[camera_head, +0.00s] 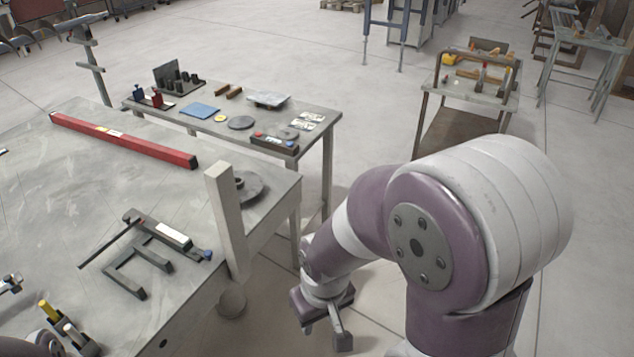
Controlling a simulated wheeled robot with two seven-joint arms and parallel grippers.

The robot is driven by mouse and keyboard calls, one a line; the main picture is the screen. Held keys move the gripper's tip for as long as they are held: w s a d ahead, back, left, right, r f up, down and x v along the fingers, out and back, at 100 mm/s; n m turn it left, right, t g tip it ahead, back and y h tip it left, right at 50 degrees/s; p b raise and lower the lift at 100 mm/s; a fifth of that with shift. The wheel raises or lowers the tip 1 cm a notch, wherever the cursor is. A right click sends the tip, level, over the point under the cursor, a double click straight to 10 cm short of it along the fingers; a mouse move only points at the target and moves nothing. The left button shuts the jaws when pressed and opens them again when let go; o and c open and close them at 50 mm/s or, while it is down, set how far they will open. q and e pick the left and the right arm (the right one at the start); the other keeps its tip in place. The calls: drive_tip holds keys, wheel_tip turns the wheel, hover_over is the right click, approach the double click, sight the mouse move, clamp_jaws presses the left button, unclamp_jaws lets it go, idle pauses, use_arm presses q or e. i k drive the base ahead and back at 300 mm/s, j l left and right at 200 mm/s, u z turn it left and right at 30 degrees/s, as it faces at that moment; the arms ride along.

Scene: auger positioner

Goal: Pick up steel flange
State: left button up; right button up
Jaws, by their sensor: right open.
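The steel flange (252,186) is a grey round disc with a raised hub. It lies near the right edge of the large grey table, partly hidden behind an upright pale post. My right gripper (324,332) is open and empty. It hangs beyond the table's right side, pointing down over the floor, to the right of and nearer than the flange, apart from it.
The pale post (225,215) stands at the table's (75,200) right edge. A red level (125,140), a dark clamp frame (145,255) and a yellow-tipped toggle clamp (48,312) are on the table. A side table (318,128) with small parts stands behind.

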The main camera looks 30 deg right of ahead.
sight(248, 184)
drive_tip(key=z, duration=0.4)
drive_tip(key=i+l+z, duration=0.1)
drive_tip(key=z, duration=0.3)
drive_tip(key=i+z, duration=0.35)
drive_tip(key=i+l+u, duration=0.1)
drive_tip(key=i+u, duration=0.15)
drive_tip(key=i, duration=0.25)
drive_tip(key=i+l+u, duration=0.25)
drive_tip(key=i, duration=0.25)
drive_tip(key=i+l+u, duration=0.3)
drive_tip(key=i, duration=0.2)
drive_tip(key=i+l+u, duration=0.25)
drive_tip(key=i, duration=0.2)
drive_tip(key=u, duration=0.2)
